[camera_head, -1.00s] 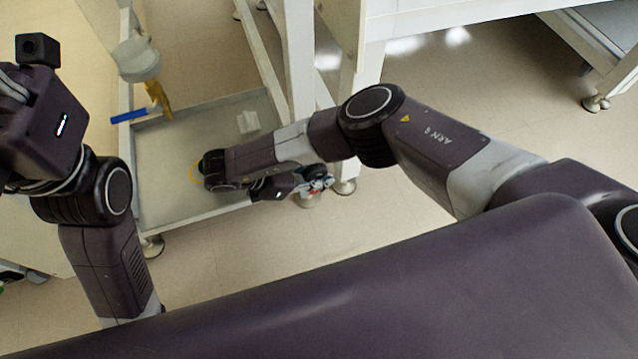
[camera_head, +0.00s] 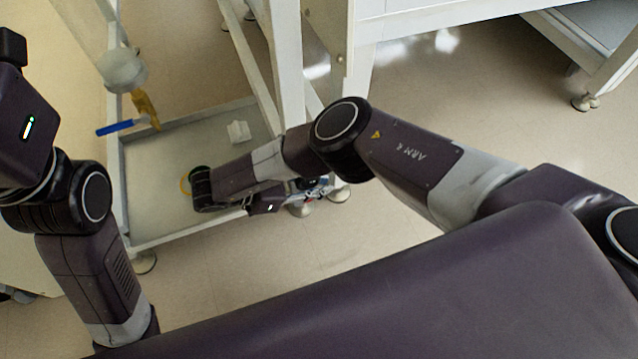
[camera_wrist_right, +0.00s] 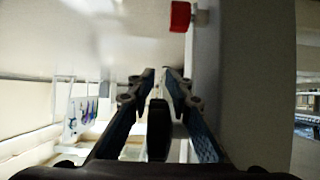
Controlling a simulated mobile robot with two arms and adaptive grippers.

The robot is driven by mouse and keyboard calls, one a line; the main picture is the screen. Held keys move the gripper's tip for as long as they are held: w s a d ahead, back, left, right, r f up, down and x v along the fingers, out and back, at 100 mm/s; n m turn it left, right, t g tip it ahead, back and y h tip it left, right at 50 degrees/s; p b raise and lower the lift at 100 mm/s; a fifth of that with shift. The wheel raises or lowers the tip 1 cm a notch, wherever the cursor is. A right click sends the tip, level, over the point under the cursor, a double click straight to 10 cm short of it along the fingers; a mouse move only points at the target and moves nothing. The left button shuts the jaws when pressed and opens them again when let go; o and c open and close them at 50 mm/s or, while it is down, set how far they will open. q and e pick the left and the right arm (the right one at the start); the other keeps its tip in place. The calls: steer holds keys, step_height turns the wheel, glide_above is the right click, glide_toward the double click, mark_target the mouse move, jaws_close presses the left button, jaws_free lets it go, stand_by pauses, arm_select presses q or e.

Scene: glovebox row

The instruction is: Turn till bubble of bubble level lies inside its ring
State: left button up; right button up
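My right gripper (camera_head: 318,188) is low beside a white frame leg, just above two round levelling feet, one (camera_head: 300,208) nearer and one (camera_head: 340,194) to its right. In the right wrist view its two fingers (camera_wrist_right: 159,75) stand apart. A dark upright piece (camera_wrist_right: 158,130) shows between them with gaps on both sides; I cannot tell what it is. No bubble level, ring or bubble can be made out in either view. My left gripper is out of view; only its arm shows at the left edge of the head view.
A grey tray-like low shelf (camera_head: 165,215) holds a small white block (camera_head: 238,132). A blue-handled thing (camera_head: 116,128) and a yellow piece (camera_head: 145,105) are at its back. Open floor (camera_head: 350,235) lies right.

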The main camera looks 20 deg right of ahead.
mark_target(308, 180)
steer(key=v, duration=0.7)
steer(key=shift+a+r, duration=0.15)
steer(key=shift+a, duration=0.05)
stand_by(0.9)
